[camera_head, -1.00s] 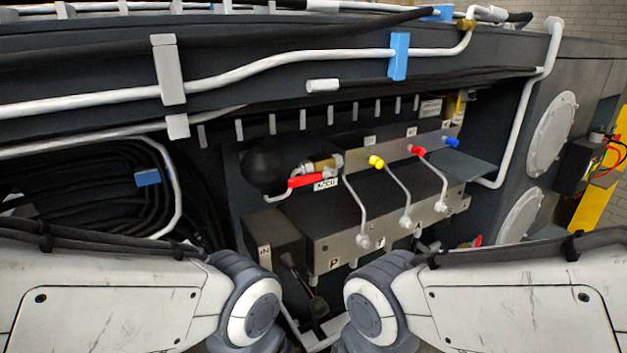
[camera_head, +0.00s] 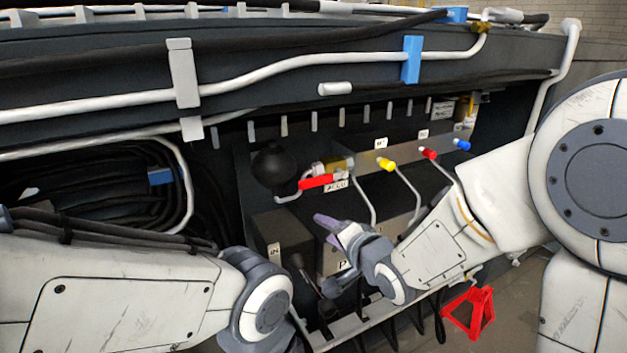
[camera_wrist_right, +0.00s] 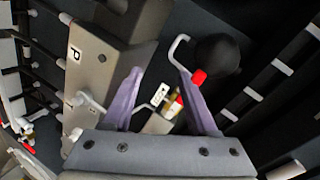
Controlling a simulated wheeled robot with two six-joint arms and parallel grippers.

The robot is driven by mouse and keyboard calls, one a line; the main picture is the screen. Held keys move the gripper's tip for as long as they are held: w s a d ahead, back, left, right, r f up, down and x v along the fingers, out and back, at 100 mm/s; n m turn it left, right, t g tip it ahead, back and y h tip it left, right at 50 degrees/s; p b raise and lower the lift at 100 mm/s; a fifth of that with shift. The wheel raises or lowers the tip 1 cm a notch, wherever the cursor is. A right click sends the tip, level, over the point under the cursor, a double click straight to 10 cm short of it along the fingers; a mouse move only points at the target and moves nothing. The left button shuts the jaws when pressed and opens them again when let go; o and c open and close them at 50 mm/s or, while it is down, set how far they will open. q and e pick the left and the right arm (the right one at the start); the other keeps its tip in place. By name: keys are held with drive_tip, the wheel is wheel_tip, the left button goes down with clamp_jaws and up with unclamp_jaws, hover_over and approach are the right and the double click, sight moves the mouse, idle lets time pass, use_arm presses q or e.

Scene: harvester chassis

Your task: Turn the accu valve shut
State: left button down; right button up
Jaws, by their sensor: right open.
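The accu valve has a red lever handle (camera_head: 318,181) on a brass body, above a small ACCU label (camera_head: 336,186) in the head view. A round black accumulator (camera_head: 274,166) sits just left of it. In the right wrist view the red handle (camera_wrist_right: 199,77) shows end-on beside the right finger, and the label (camera_wrist_right: 159,95) lies between the fingers. My right gripper (camera_head: 335,243) is open and empty, below the valve and apart from it in the head view; its purple fingers (camera_wrist_right: 160,88) frame the valve in the wrist view. My left gripper is out of view; only its arm shows.
Yellow (camera_head: 386,164), red (camera_head: 429,153) and blue (camera_head: 462,144) capped fittings with bent pipes stand right of the valve. A manifold block marked P (camera_head: 336,262) lies below. A red stand (camera_head: 470,312) is on the floor. Hoses are coiled at left.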

sight(314, 184)
drive_tip(key=w+a+r+m+t+y+p, duration=0.1)
drive_tip(key=w, duration=0.2)
drive_tip(key=w+a+r+m+t+p, duration=0.1)
drive_tip(key=w+r+p, duration=0.1)
drive_tip(key=w, duration=0.2)
drive_tip(key=w+a+r+m+t+y+p, duration=0.1)
drive_tip(key=w+r+m, duration=0.1)
drive_tip(key=w, duration=0.2)
drive_tip(key=shift+w+a+y, duration=0.15)
drive_tip(key=shift+a+y, duration=0.1)
drive_tip(key=shift+y, duration=0.05)
drive_tip(key=shift+w+a+f+p, duration=0.2)
drive_tip(key=shift+w+p, duration=0.1)
drive_tip(key=shift+w, duration=0.1)
clamp_jaws()
idle(0.9)
